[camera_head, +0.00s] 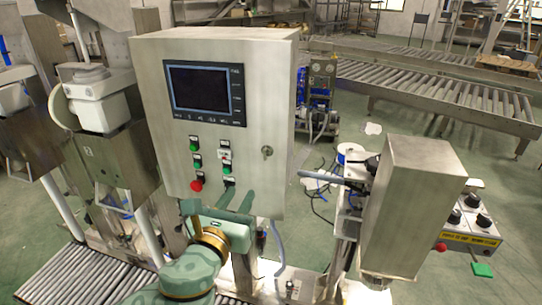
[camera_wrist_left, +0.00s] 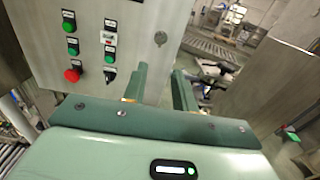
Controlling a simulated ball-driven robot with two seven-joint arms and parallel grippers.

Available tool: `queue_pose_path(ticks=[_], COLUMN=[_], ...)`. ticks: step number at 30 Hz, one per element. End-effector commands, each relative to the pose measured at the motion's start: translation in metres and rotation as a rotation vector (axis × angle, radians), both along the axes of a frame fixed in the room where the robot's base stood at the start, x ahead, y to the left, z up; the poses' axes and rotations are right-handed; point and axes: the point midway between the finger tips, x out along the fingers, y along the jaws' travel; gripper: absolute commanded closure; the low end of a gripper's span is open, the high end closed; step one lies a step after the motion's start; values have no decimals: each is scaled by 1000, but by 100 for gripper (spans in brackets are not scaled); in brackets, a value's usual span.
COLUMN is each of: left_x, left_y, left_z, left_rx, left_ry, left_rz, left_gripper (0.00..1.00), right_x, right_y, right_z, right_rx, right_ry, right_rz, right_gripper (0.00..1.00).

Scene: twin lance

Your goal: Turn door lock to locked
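The door lock (camera_head: 267,152) is a small round metal lock on the right side of the grey control cabinet's door (camera_head: 165,140). It also shows in the left wrist view (camera_wrist_left: 160,38), above the gap between my fingers. It is too small to tell which way it is turned. My left gripper (camera_head: 238,193) is green, open and empty, below and left of the lock in the head view. In the left wrist view its two fingers (camera_wrist_left: 160,70) stand apart and point toward the cabinet, not touching the lock. My right gripper is not in view.
The cabinet door carries a dark screen (camera_head: 204,90), several green buttons, a red button (camera_head: 196,185) and a black selector switch (camera_head: 229,181) near my fingers. A metal box (camera_head: 412,205) stands at the right. Roller conveyors (camera_head: 440,90) run behind.

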Motion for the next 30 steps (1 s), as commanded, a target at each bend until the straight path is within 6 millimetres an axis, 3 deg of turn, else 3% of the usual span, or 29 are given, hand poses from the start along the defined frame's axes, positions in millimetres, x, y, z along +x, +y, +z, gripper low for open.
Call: queue_pose_path(ticks=[7,21,30], left_x=[27,133,155], left_y=[-9,-44,-51], left_z=[1,-1,0], left_rx=[21,18,18], left_ry=[-9,-5,-5], left_rz=[0,-1,-1], left_gripper=[72,72,72], right_x=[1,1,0], right_y=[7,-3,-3], right_z=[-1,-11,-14], right_rx=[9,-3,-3], right_ry=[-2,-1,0], right_rz=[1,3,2], right_gripper=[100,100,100])
